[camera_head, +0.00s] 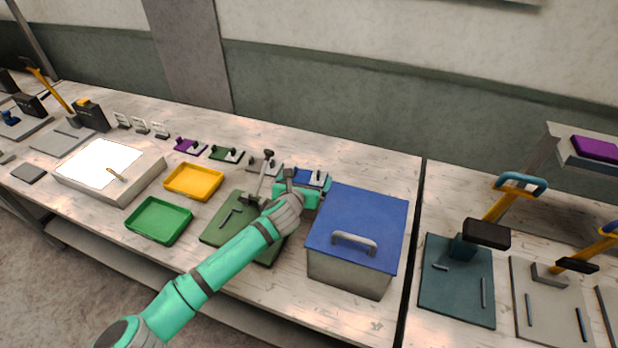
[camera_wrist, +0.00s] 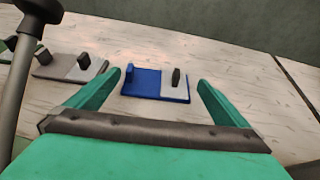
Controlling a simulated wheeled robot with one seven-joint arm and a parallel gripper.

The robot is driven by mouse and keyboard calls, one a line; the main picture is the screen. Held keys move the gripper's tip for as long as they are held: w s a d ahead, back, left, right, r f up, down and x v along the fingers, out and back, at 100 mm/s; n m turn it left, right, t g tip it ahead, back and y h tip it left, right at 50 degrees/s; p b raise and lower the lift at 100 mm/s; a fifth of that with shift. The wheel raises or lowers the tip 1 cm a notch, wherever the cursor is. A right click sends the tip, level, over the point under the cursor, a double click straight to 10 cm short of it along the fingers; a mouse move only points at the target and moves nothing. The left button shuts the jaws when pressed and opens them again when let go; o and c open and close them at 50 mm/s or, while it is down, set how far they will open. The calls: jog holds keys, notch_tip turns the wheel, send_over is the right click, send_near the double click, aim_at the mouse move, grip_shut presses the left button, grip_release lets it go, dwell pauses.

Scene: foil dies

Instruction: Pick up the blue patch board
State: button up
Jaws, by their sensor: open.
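The blue patch board (camera_wrist: 146,82) lies flat on the bench in the wrist view, with a light grey plate and a dark upright peg on its right half. In the head view the blue patch board (camera_head: 318,179) shows partly behind my gripper (camera_head: 304,190). In the wrist view my gripper (camera_wrist: 160,82) is open, with one green finger on each side of the board in the picture. The board lies beyond or between the fingertips; the exact gap is hard to tell. Nothing is held.
A box with a blue lid (camera_head: 340,222) stands close to the right of my gripper. A grey board (camera_head: 266,163) and a green board (camera_head: 227,154) lie to the left. A lever press on a green base (camera_head: 215,232) stands near my forearm. A yellow tray (camera_head: 193,182) is farther left.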

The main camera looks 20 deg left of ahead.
aim_at(310, 176)
jog(key=shift+w+d+f, duration=0.2)
jog(key=shift+w, duration=0.2)
jog(key=w, duration=0.1)
jog(key=w+a+f, duration=0.1)
jog(key=shift+w+a+f, duration=0.1)
jog(key=shift+w, duration=0.25)
jog(key=shift+w+f, duration=0.1)
jog(key=shift+w, duration=0.25)
jog(key=shift+w+d, duration=0.1)
jog(key=shift+d, duration=0.15)
jog(key=c, duration=1)
jog(key=shift+c, duration=0.2)
jog(key=shift+a, duration=0.1)
